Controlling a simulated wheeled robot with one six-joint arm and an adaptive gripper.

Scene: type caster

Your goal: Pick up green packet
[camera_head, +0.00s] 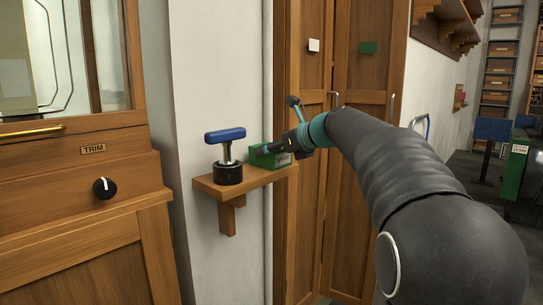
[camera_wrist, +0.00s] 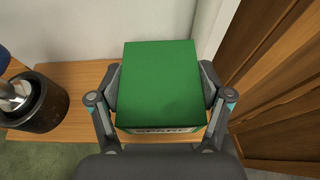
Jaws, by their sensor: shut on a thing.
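The green packet (camera_head: 266,156) is a small box at the right end of a small wooden wall shelf (camera_head: 233,183). In the wrist view the packet (camera_wrist: 160,85) fills the middle, with a pale printed label on its near edge. My gripper (camera_head: 277,148) reaches it from the right in the head view. In the wrist view my gripper (camera_wrist: 160,98) has one finger against each side of the packet and is shut on it. The packet is over the shelf; I cannot tell whether its underside still touches the wood.
A black round base with a blue T-shaped handle (camera_head: 225,135) stands on the shelf left of the packet. The wall (camera_wrist: 85,30) is close behind. Wooden cabinet doors (camera_head: 345,200) stand right of the shelf. A wooden panel with a black knob (camera_head: 104,187) is at the left.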

